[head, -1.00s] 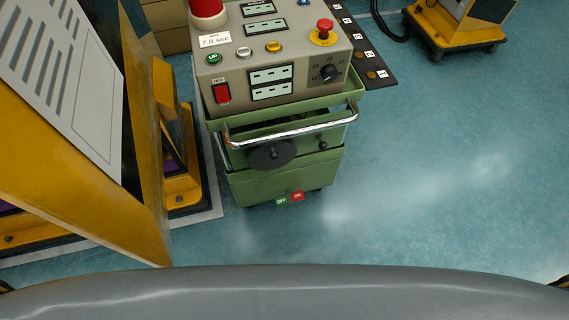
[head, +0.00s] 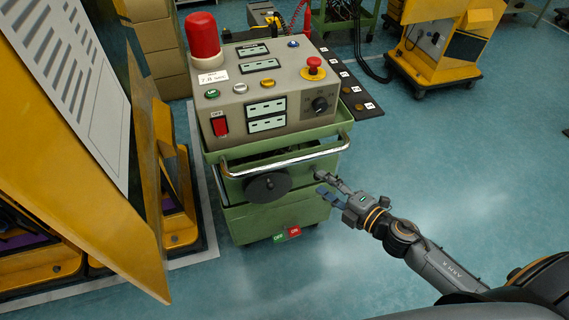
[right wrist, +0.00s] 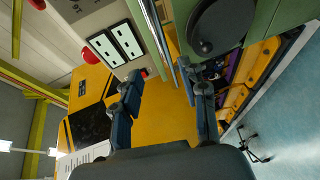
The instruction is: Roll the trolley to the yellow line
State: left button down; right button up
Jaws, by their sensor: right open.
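The green trolley (head: 275,218) stands upright on the floor in the middle of the head view, with a grey control box (head: 265,85) on top. Its chrome handle (head: 285,160) runs across the near side. My right gripper (head: 322,184) is open and empty, just below and right of the handle's right part, apart from it. In the right wrist view the open fingers (right wrist: 160,80) point toward the trolley, with the handle (right wrist: 158,38) ahead of the gap between them. My left gripper is not in view. I see no yellow line on the floor.
A yellow machine with an open panel (head: 85,200) stands close on the left. A yellow wheeled cabinet (head: 440,45) is at the back right, with cables beside it. The blue floor to the right is mostly clear.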

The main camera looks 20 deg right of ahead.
aim_at(295, 163)
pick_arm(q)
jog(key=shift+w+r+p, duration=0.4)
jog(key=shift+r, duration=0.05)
pick_arm(e)
jog(key=x, duration=1.3)
jog(key=shift+w+f, duration=0.25)
jog(key=shift+w, duration=0.05)
jog(key=shift+c, duration=0.3)
grip_shut()
